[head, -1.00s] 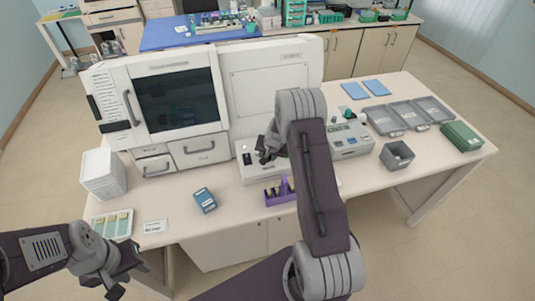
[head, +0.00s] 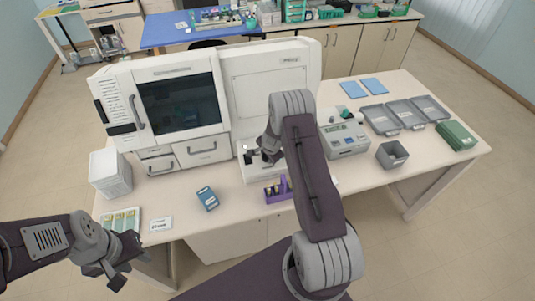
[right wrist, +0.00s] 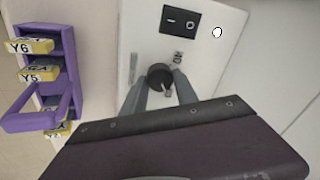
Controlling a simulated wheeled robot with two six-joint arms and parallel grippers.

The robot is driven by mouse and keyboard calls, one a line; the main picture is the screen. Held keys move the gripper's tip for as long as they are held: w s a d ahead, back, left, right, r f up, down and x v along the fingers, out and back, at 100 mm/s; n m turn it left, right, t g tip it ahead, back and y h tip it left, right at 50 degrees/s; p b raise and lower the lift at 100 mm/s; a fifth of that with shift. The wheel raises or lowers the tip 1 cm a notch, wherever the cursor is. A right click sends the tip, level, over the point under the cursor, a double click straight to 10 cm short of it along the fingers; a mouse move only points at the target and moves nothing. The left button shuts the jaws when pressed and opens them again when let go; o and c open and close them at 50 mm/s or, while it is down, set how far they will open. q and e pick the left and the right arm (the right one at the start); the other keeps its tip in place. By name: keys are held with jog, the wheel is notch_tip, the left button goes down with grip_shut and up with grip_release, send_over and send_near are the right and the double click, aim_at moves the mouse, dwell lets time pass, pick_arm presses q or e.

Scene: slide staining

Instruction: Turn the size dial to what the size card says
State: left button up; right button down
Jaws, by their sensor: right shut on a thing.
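The size dial (right wrist: 160,77) is a small round black knob with a lighter pointer, on the white panel of a low unit in the right wrist view. My right gripper (right wrist: 161,88) is shut on the dial, one grey finger on each side. In the head view my right gripper (head: 263,153) is over the low white unit (head: 249,173), and the dial is hidden there. A small white card (head: 160,224) lies at the front left of the table; its print is too small to read. My left gripper (head: 128,267) is open and empty beyond the table's front edge.
A black rocker switch (right wrist: 180,21) sits above the dial. A purple rack (right wrist: 66,65) with labelled yellow-ended pieces stands left of the unit. A blue box (head: 207,198) and a slide tray (head: 120,222) lie on the left. A large white machine (head: 180,100) stands behind.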

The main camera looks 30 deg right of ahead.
dwell(0.3)
jog(key=c, duration=0.9)
grip_release()
jog(key=shift+c, duration=0.2)
jog(key=p+v, duration=0.1)
jog(key=v, duration=0.8)
jog(key=shift+p, duration=0.35)
